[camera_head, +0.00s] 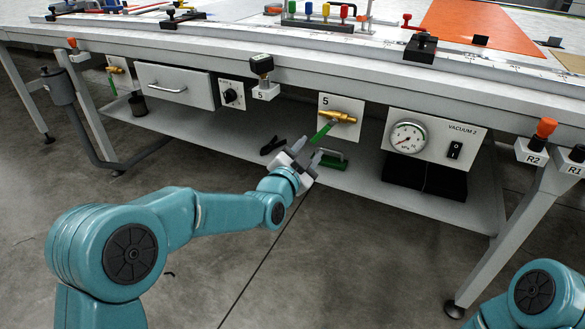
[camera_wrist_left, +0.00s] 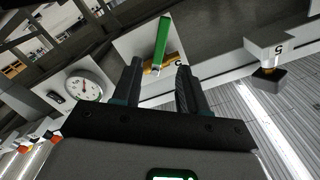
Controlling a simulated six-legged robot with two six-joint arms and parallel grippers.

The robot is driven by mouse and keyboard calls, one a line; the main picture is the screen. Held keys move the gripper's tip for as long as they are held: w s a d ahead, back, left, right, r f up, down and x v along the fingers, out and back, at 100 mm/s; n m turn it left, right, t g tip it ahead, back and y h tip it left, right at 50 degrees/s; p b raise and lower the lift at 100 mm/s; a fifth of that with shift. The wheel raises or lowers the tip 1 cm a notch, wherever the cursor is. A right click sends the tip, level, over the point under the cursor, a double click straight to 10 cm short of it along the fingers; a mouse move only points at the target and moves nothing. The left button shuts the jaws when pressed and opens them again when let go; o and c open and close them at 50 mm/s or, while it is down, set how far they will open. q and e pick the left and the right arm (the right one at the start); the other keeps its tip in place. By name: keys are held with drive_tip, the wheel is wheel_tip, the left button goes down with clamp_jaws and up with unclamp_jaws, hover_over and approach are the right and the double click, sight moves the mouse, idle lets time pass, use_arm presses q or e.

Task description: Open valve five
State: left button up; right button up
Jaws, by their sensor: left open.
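Valve five is a brass valve (camera_head: 340,117) on a white plate marked 5 (camera_head: 326,101), under the table's front edge. Its green lever (camera_head: 321,132) slants down and left from the brass body. My left gripper (camera_head: 308,148) is open just below the lever's lower end. In the left wrist view, the green lever (camera_wrist_left: 162,40) appears beyond the gap between the two open fingers (camera_wrist_left: 157,70), apart from both. My right gripper is out of view; only part of my right arm shows at lower right.
A gauge panel (camera_head: 436,138) is right of the valve, a knob panel (camera_head: 231,94) and a drawer (camera_head: 174,86) left. A black-topped holder (camera_head: 262,78) marked 5 hangs from the edge. A green-and-black item (camera_head: 334,160) and a black clamp (camera_head: 272,146) lie on the lower shelf.

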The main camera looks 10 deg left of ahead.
use_arm(q)
drive_tip(key=v, duration=0.8)
drive_tip(key=shift+s+p, duration=0.25)
drive_tip(key=shift+p, duration=0.15)
drive_tip(key=shift+a, duration=0.1)
